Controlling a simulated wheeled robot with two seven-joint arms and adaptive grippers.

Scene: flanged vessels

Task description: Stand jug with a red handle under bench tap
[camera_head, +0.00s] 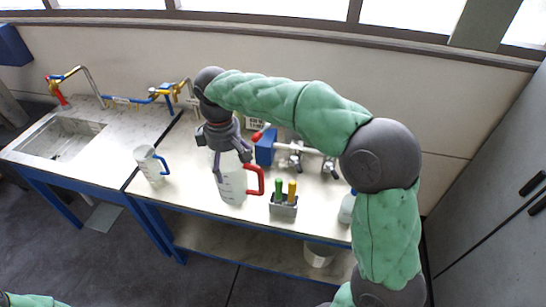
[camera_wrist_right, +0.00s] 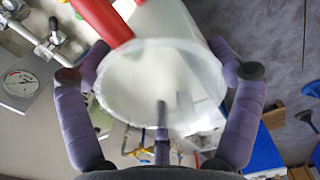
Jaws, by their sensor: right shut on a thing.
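The jug with a red handle (camera_head: 232,186) is clear white and upright over the front part of the bench; I cannot tell whether its base touches the top. My right gripper (camera_head: 230,170) reaches down from above and is shut on the jug, its fingers on either side of the body. In the right wrist view the jug's open rim (camera_wrist_right: 160,85) sits between the fingers, with the red handle (camera_wrist_right: 102,22) at the top. A tap (camera_head: 180,90) with blue and yellow fittings stands at the bench's back left, partly hidden by my arm. My left gripper is out of view.
A jug with a blue handle (camera_head: 150,163) stands at the bench's left. A grey holder (camera_head: 284,206) with green and yellow handles is right of the held jug. Behind is a blue device (camera_head: 265,147) with metal fittings. A sink (camera_head: 62,138) with another tap (camera_head: 90,82) is far left.

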